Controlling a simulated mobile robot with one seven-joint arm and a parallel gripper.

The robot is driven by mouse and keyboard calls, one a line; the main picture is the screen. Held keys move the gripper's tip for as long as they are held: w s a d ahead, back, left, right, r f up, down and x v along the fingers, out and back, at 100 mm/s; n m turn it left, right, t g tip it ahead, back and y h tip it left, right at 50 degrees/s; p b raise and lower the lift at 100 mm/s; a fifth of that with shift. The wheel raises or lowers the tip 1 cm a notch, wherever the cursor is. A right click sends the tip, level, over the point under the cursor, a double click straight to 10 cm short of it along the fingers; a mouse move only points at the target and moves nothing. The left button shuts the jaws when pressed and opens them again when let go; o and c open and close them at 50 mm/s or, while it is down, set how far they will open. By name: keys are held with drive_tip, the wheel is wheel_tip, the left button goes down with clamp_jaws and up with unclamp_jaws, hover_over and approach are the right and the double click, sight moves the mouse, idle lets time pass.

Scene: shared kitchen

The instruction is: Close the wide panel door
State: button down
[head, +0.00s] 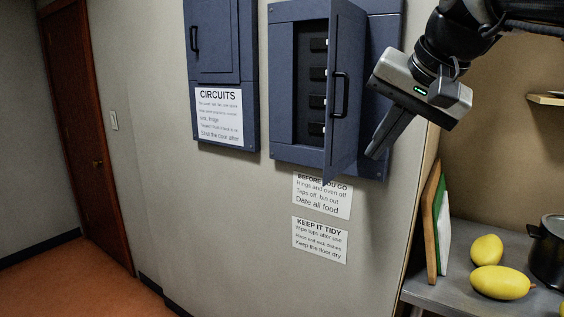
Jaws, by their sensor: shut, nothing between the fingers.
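The wide blue panel (384,150) is mounted on the wall at the upper middle of the head view. Its door (345,110) stands open, swung out from the wall, with a black handle (340,96) on its face. The panel's interior, with several dark breakers (317,75), shows to the left of the door. My gripper (374,153) is shut and empty, pointing down and left, just right of the door. I cannot tell whether its tip touches the door or the panel behind.
A narrower blue panel (213,45) with a shut door hangs to the left, with a CIRCUITS sign (219,115). Paper notices (321,195) hang below. At right, a counter (450,294) holds boards (436,225), yellow fruits (501,282) and a dark pot (549,250). Floor at left is clear.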

sight(336, 170)
drive_tip(key=w+a+f, duration=0.5)
drive_tip(key=w+f, duration=0.2)
drive_tip(key=shift+w+f, duration=0.35)
drive_tip(key=shift+w, duration=0.05)
drive_tip(key=shift+a, duration=0.1)
